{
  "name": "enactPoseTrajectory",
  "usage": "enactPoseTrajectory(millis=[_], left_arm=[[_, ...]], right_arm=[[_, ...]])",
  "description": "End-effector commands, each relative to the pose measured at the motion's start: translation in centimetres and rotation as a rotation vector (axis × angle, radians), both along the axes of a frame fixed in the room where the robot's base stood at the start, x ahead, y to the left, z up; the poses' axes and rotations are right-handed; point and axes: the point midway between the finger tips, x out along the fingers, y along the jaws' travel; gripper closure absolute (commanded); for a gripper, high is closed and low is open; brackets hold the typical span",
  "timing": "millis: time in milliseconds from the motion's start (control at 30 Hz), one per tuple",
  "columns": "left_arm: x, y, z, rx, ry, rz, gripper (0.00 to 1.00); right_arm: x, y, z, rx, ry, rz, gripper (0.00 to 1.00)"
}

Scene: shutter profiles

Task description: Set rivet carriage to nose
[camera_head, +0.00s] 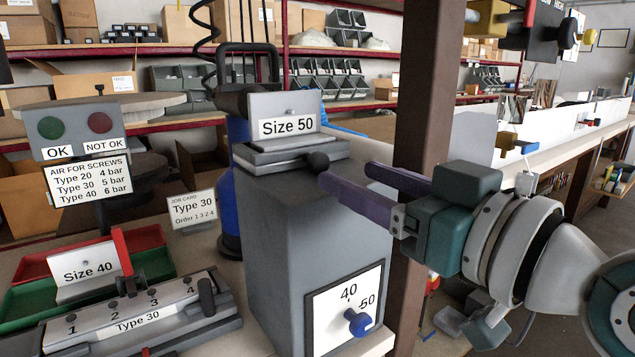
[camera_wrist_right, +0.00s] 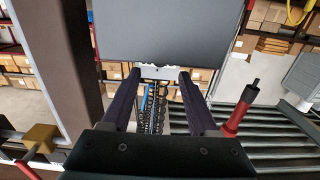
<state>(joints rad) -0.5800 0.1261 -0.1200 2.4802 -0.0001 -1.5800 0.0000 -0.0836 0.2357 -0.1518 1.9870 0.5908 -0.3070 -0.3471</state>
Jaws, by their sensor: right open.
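A grey machine column (camera_head: 285,240) stands in the middle of the head view. On its top sits a flat grey block with an upright plate reading "Size 50" (camera_head: 285,115) and a black ball knob (camera_head: 318,160). On its front is a white dial (camera_head: 340,310) marked 40 and 50, with a blue knob (camera_head: 357,322); I cannot tell which mark it points to. My right gripper (camera_head: 345,173) is open, its fingertips beside the ball knob; whether they touch it is unclear. It also shows open in the right wrist view (camera_wrist_right: 160,76). My left gripper is not in view.
A jig marked "Type 30" (camera_head: 135,323) with positions 1 to 4 lies at lower left, near a "Size 40" plate (camera_head: 85,272). A job card (camera_head: 193,209) reads Type 30, Order 1 3 2 4. A brown post (camera_head: 430,80) stands behind my right gripper.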

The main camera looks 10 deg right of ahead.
Motion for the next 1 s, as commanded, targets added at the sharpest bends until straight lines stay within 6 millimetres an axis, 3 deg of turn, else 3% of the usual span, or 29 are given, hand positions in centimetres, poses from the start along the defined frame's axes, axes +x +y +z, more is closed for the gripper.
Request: enactPoseTrajectory(millis=[100, 267, 667, 767, 867, 1000], left_arm=[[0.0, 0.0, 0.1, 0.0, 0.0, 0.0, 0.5], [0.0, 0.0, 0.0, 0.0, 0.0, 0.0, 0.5], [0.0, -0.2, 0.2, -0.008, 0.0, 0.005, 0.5], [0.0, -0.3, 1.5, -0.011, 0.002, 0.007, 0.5], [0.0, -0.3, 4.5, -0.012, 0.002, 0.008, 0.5], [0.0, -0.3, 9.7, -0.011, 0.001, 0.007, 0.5]], right_arm=[[-2.0, -0.7, -0.1, -0.002, 0.003, 0.001, 0.39], [-3.5, -1.3, -0.1, -0.001, 0.002, 0.0, 0.39], [-3.9, -1.4, 0.0, -0.001, 0.004, 0.001, 0.39], [-4.4, -0.9, 0.2, -0.021, 0.057, 0.014, 0.39], [-6.2, 0.0, 0.1, -0.075, 0.208, 0.037, 0.39], [-11.1, 0.0, -0.9, -0.188, 0.544, 0.032, 0.39]])
